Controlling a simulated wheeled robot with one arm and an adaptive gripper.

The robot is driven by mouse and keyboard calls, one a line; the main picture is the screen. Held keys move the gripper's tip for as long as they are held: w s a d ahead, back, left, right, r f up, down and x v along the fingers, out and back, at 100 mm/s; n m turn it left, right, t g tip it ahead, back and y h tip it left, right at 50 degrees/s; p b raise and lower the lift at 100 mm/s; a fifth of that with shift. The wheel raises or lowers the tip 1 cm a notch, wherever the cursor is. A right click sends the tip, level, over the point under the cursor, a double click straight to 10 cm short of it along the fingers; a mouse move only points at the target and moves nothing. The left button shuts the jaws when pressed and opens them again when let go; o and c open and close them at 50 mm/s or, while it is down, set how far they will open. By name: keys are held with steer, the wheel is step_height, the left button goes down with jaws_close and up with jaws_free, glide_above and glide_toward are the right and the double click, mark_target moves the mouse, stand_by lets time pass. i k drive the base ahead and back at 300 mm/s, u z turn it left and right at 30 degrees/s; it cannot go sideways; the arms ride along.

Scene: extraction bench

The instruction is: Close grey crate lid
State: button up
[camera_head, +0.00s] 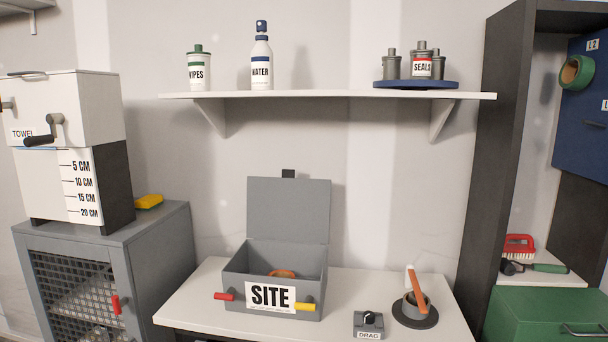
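The grey crate (235,291) stands on the white bench, with a white "SITE" label on its front. Its grey lid (288,208) is hinged at the back and stands open, about upright, against the wall side. A small black tab sits at the lid's top edge. An orange item (282,273) lies inside the crate; its lower part is hidden by the front wall. A red handle (224,296) and a yellow handle (302,305) stick out at the crate's front. My gripper is not in view.
The bench (190,302) also holds a small grey "DRAG" box (368,324) and a dark round stand with a cup (415,308) to the crate's right. A wall shelf (330,96) with bottles and canisters is above the lid. A grey cabinet (165,240) stands left, a tall dark cabinet (490,150) right.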

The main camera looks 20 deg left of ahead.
mark_target(286, 208)
steer(key=u, duration=0.15)
steer(key=i, duration=0.6)
steer(key=u, duration=0.9)
steer(key=i, duration=0.4)
steer(key=u, duration=0.4)
